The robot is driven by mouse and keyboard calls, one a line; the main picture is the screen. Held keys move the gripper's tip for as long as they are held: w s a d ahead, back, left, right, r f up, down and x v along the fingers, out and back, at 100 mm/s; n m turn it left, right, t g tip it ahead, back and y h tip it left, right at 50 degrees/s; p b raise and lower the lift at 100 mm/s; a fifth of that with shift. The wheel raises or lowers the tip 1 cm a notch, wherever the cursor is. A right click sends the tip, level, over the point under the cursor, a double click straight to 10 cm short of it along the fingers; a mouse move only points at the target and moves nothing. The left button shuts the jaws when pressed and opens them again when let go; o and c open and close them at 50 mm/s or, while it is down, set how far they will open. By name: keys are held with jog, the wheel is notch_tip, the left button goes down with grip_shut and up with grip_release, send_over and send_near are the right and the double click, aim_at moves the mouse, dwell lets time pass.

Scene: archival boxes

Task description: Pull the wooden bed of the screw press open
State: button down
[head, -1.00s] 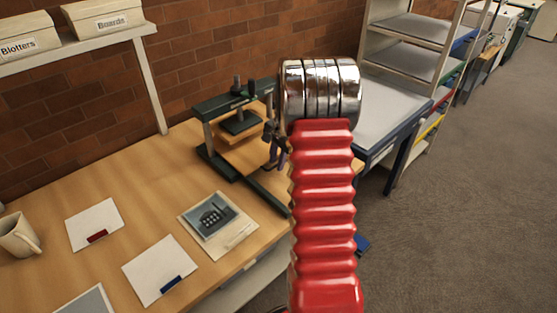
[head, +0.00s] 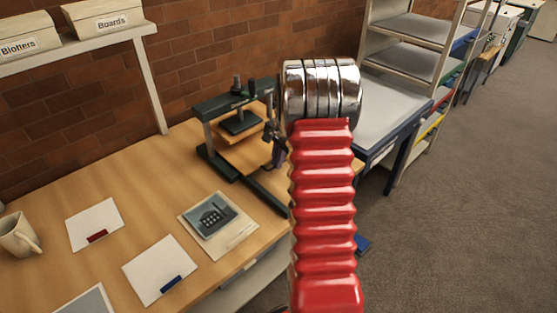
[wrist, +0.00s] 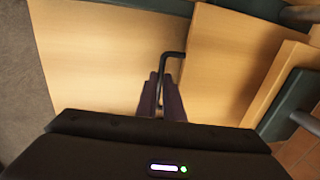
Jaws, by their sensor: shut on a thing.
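The wooden bed (head: 236,158) lies under the platen, between the green rails. In the wrist view the bed (wrist: 225,70) is a pale wooden board with a black bent handle (wrist: 174,56) at its edge. My gripper (head: 279,150) is at the front of the bed, partly hidden by my arm in the head view. In the wrist view my gripper's fingers (wrist: 165,98) are shut on the handle.
A photograph (head: 215,218), white cards (head: 95,224) and a mug (head: 18,235) lie or stand on the table (head: 130,180). A shelf with boxes (head: 108,18) is above.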

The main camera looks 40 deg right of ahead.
dwell(0.5)
jog(key=shift+d, duration=0.3)
jog(key=shift+s+a+r, duration=0.1)
jog(key=shift+s+a, duration=0.05)
jog(key=shift+s, duration=0.3)
jog(key=s, duration=1.6)
jog(key=shift+s, duration=0.4)
jog(key=c, duration=1.9)
grip_release()
notch_tip(320, 180, up, 13)
jog(key=s, duration=0.2)
jog(key=shift+s+d+r, duration=0.2)
jog(key=shift+s, duration=0.15)
